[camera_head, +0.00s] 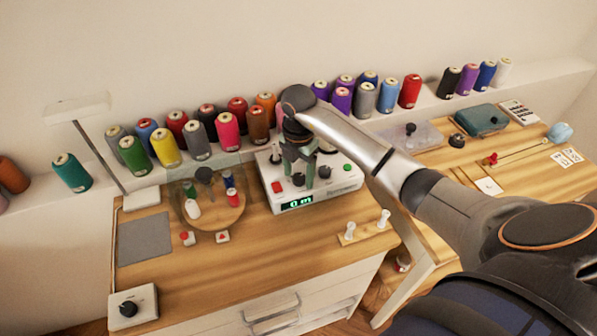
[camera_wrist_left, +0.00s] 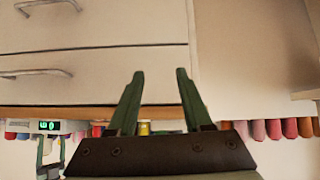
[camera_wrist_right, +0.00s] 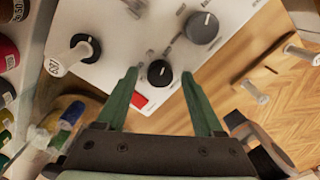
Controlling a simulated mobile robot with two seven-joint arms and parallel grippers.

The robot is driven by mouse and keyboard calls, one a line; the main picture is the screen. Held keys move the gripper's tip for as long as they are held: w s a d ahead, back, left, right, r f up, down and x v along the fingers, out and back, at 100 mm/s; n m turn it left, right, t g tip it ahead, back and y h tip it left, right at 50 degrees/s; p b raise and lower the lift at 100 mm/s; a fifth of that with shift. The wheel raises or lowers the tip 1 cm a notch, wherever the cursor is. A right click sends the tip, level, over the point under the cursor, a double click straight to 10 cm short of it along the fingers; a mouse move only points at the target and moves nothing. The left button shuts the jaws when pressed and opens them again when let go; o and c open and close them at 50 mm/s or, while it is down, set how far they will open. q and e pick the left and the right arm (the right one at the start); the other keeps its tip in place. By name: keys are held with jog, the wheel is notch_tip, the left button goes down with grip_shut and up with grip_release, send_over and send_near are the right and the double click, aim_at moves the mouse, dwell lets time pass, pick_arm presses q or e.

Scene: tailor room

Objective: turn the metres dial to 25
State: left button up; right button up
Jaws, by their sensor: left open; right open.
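A white machine box (camera_head: 331,187) stands on the wooden table; its green display (camera_head: 297,203) reads 0 m. Its top carries a small black dial (camera_wrist_right: 158,72) and a larger grey dial (camera_wrist_right: 202,27), each with a white mark. I cannot read which is the metres dial. My right gripper (camera_head: 298,168) points down over the box, open. In the right wrist view its fingertips (camera_wrist_right: 160,76) lie on either side of the small black dial; contact cannot be told. My left gripper (camera_wrist_left: 160,75) is open and empty, before drawer fronts, and outside the head view.
The box has a red button (camera_head: 277,187) and a green button (camera_head: 347,168). A round wooden tray (camera_head: 222,217) with spools is to its left. A small box with a black knob (camera_head: 128,309) sits at the table's front left. Thread cones (camera_head: 228,130) line the shelf behind.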

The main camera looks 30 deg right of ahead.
grip_shut()
dwell(0.5)
